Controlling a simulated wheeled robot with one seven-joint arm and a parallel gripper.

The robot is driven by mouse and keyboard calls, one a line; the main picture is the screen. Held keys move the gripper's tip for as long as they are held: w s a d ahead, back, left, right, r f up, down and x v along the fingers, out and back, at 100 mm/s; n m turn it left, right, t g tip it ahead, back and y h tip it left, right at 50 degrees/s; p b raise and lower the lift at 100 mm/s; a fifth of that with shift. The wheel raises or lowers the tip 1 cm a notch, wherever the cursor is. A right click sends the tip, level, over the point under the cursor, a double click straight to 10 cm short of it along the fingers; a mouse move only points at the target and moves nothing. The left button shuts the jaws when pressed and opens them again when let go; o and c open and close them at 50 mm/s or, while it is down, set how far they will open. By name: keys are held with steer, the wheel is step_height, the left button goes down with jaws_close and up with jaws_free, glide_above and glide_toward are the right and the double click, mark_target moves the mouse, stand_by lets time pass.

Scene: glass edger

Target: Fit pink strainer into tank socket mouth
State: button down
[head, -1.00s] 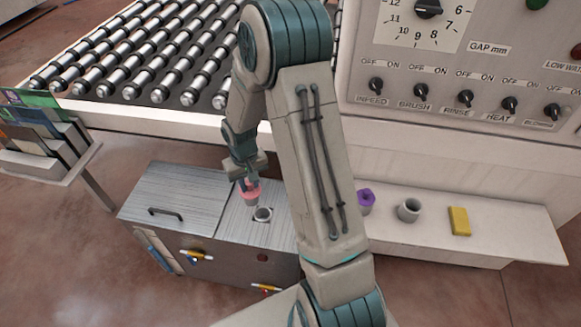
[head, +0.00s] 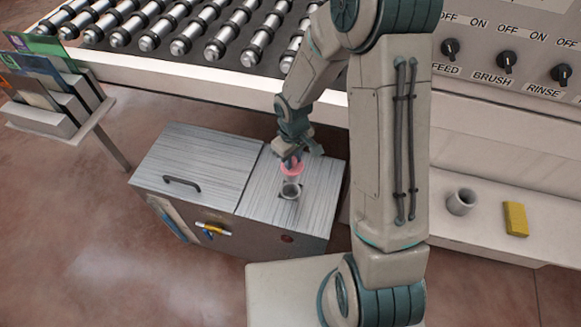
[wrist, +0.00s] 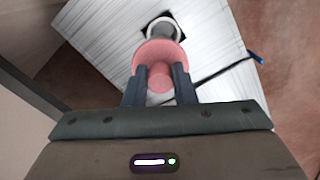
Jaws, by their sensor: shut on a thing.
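The pink strainer (head: 292,169) is held by my gripper (head: 291,160) just above the tank lid. It has a wider pink rim on top and a paler lower part. In the wrist view the strainer (wrist: 158,62) sits between the two dark fingers of my gripper (wrist: 158,78), which are shut on its knob. The socket mouth (head: 291,192) is a grey ring in a dark square cutout of the metal tank (head: 255,205). In the wrist view the socket (wrist: 160,27) shows just beyond the strainer, partly covered by it. I cannot tell whether the strainer's lower end touches the socket.
The tank's left lid has a dark handle (head: 182,183). A yellow-handled valve (head: 213,229) is on its front. A grey cup (head: 461,201) and a yellow block (head: 515,218) stand on the shelf at right. The roller conveyor (head: 190,35) is behind. A sample rack (head: 55,95) stands at left.

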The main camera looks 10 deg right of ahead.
steer(key=shift+s+a+f+n, duration=0.2)
steer(key=shift+a+f+n, duration=0.05)
steer(key=shift+a+n, duration=0.1)
step_height(320, 180, down, 6)
steer(key=b, duration=0.5)
steer(key=shift+b, duration=0.3)
steer(key=shift+d+f+b, duration=0.1)
steer(key=shift+f+b, duration=2.9)
steer(key=shift+f, duration=0.3)
stand_by(1.1)
steer(key=c, duration=1.1)
jaws_free()
steer(key=shift+r, duration=0.15)
steer(key=p, duration=0.2)
glide_toward(291, 173)
steer(key=f, duration=0.2)
steer(key=w+f, duration=0.2)
steer(key=f, duration=0.1)
steer(key=shift+d+f, duration=0.15)
steer(key=shift+f, duration=0.15)
